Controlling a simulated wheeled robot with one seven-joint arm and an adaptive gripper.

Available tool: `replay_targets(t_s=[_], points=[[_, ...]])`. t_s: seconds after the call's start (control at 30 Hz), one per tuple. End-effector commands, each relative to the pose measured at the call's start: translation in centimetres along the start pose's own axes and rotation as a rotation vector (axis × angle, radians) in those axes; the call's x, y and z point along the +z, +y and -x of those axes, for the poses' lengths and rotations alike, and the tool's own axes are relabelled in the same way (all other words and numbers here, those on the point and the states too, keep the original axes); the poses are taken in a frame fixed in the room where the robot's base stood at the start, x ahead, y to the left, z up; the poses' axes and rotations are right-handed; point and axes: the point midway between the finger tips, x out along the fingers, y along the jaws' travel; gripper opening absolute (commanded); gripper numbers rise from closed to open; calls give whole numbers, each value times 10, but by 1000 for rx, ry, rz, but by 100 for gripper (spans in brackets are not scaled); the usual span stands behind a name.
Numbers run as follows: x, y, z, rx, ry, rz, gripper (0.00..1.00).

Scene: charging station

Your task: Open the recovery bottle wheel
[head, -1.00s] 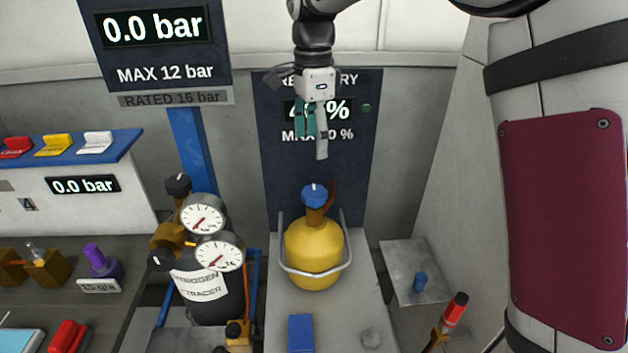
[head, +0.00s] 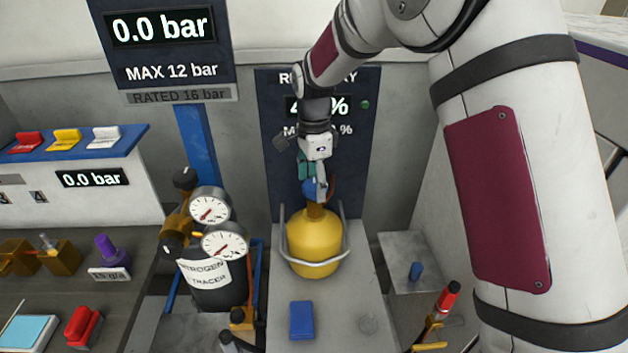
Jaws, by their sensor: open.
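The yellow recovery bottle (head: 315,240) stands upright on a grey bench, with a wire handle around its body.
The recovery display panel (head: 285,165) stands behind the bottle. The nitrogen tracer cylinder (head: 205,275) with two gauges (head: 224,242) is to the left. A blue block (head: 301,320) lies in front.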

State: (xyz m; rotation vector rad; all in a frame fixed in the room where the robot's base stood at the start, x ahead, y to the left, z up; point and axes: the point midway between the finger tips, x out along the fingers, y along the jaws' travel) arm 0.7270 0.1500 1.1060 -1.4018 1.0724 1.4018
Motion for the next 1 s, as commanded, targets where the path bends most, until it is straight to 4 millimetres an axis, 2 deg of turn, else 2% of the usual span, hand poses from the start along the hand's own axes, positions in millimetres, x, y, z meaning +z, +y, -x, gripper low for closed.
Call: replay_targets(t_s=[0.1,0.13,0.3,0.33,0.67,1.0], points=[[0,0,0,0,0,0,68],[0,0,0,0,0,0,64],[0,0,0,0,0,0,25],[0,0,0,0,0,0,20],[0,0,0,0,0,26,20],[0,0,0,-1,0,226,20]])
